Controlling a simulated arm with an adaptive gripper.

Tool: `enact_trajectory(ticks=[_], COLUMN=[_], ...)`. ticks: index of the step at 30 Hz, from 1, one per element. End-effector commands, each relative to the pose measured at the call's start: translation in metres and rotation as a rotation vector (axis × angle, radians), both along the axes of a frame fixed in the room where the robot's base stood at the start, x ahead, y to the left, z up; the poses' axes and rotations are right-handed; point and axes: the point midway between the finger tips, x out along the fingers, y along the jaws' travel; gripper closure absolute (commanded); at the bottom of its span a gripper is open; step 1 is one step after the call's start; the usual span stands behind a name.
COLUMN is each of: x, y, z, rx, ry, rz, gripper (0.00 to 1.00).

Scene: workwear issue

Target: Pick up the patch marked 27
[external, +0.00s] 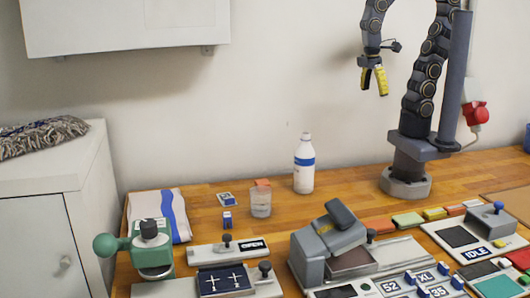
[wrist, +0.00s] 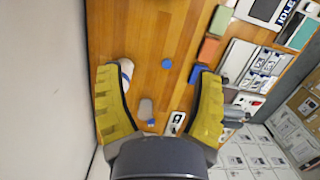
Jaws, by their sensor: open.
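My gripper (external: 373,82) hangs open and empty, high above the back of the wooden table, near the wall. Marked pieces sit at the bottom right of the external view: one reads 52 (external: 390,286), one XL (external: 425,276) and one 35 (external: 438,292). I cannot read a 27 on any piece in either view. Small white marked pieces (wrist: 268,62) also show at the right of the wrist view, too small to read. My gripper is far from all of them.
A white bottle (external: 304,164) and a clear cup (external: 261,200) stand at the back. A grey press (external: 328,245) stands at front middle, a green press (external: 150,247) at left. A device reading IDLE (external: 478,252) is at right. Bare table (external: 345,200) lies right of the bottle.

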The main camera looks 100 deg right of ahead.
Motion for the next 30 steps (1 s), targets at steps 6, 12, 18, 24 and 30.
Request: enact_trajectory(ticks=[6,12,18,24,30], x=[0.096,0.181,0.26,0.328,0.378], y=[-0.006,-0.014,-0.022,-0.031,-0.039], z=[0.0,-0.02,-0.057,-0.11,-0.174], rx=[0.035,0.061,0.083,0.099,0.113], ry=[-0.019,-0.041,-0.061,-0.081,-0.096], rz=[0.272,0.536,0.804,1.074,1.335], gripper=[0.34,0.34,0.34,0.34,0.34])
